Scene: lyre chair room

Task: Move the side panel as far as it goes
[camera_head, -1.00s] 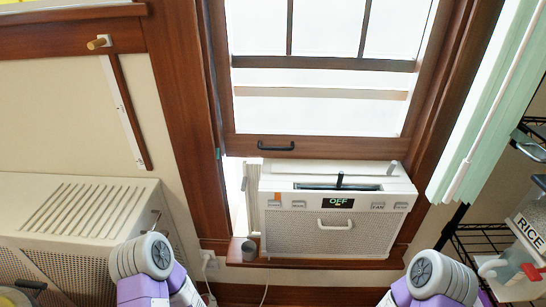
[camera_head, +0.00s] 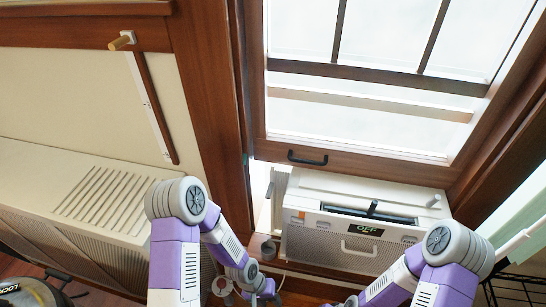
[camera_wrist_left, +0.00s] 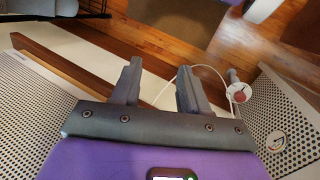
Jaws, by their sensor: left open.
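The side panel (camera_head: 278,200) is a narrow white upright piece at the left side of the white window air conditioner (camera_head: 320,235), inside the wooden window frame. A bright gap shows to its left. My left gripper (camera_wrist_left: 160,78) is open, with nothing between its fingers, in the left wrist view. In the head view my left arm reaches down below the sill, so the gripper is low and apart from the panel. The panel does not clearly show in the left wrist view. My right arm is at the lower right of the head view; its gripper is out of view.
A white cabinet (camera_head: 85,200) stands at left. A white cord (camera_wrist_left: 215,75) and a white round object (camera_wrist_left: 239,91) are near the left gripper.

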